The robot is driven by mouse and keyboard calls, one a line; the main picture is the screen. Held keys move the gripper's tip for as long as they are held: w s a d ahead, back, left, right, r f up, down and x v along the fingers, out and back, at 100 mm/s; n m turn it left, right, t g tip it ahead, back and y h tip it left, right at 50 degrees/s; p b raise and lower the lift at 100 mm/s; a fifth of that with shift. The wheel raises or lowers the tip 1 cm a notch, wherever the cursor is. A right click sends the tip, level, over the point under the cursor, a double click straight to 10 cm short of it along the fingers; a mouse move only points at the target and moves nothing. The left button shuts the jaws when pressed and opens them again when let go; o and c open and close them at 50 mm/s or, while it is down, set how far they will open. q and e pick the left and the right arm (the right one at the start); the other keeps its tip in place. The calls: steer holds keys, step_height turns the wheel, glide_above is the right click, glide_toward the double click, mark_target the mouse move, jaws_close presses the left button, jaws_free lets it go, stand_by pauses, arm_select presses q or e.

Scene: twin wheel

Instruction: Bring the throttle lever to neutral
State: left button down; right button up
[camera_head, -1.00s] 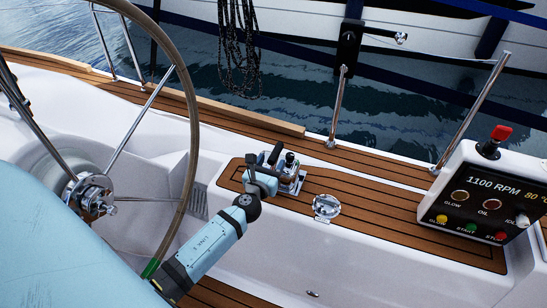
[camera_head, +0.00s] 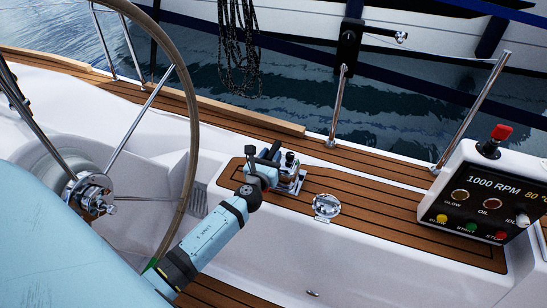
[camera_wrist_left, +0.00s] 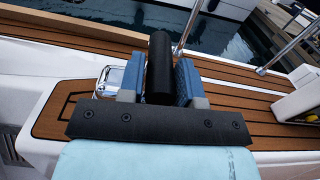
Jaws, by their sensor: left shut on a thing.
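The throttle lever's black handle (camera_wrist_left: 160,66) stands between the two blue fingers of my left gripper (camera_wrist_left: 158,76) in the left wrist view. The gripper is shut on it. In the head view my left gripper (camera_head: 265,168) is at the throttle unit on the teak-topped side seat, and it partly hides the lever. The chrome throttle base (camera_head: 291,182) shows just right of the fingers, and also left of them in the wrist view (camera_wrist_left: 112,78). The engine panel (camera_head: 490,195) reads 1000 RPM. My right gripper is not in view.
A large steering wheel (camera_head: 194,110) stands left of my left arm. A chrome fitting (camera_head: 326,206) is on the seat right of the throttle. Metal rail posts (camera_head: 337,105) line the deck edge, with water beyond. The teak between the throttle and the panel is otherwise clear.

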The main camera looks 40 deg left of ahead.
arm_select(q)
steer(key=shift+s+a+r+n, duration=0.15)
steer(key=shift+a+n, duration=0.25)
steer(key=shift+a, duration=0.2)
steer(key=shift+s+a+f+n, duration=0.1)
steer(key=shift+a+n, duration=0.3)
steer(key=shift+a, duration=0.2)
steer(key=c, duration=0.8)
jaws_free()
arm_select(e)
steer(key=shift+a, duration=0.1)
arm_select(q)
steer(key=b+v, duration=0.1)
steer(key=v, duration=1.3)
steer(key=shift+b, duration=0.3)
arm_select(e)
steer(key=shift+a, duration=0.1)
